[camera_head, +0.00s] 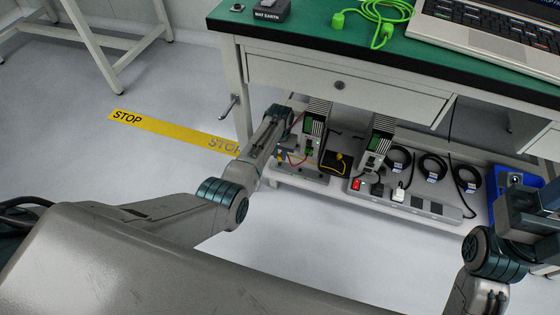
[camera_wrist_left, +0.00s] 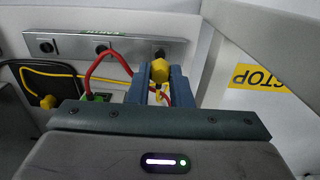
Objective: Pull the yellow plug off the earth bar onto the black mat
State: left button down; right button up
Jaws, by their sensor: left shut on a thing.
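The earth bar (camera_wrist_left: 75,45) is a pale metal bar with dark round holes and a green label, at the upper left of the left wrist view. A yellow plug (camera_wrist_left: 160,69) is between the blue fingertips of my left gripper (camera_wrist_left: 160,78), which is shut on it. It overlaps the bar's right end; I cannot tell whether its tip is in a hole. The black mat (camera_wrist_left: 68,68) is at the left, with a yellow lead and another yellow end on it. In the head view the mat (camera_head: 333,161) lies right of my left gripper (camera_head: 283,117).
A red lead (camera_wrist_left: 90,68) loops close to the left gripper's fingers. Small devices (camera_head: 313,125) and a power strip (camera_head: 405,203) stand on the low shelf under the bench drawer (camera_head: 340,85). Part of my right arm shows at the right edge.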

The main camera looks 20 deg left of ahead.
pick_arm(q)
jog(key=shift+r+p, duration=1)
jog(key=shift+r, duration=0.1)
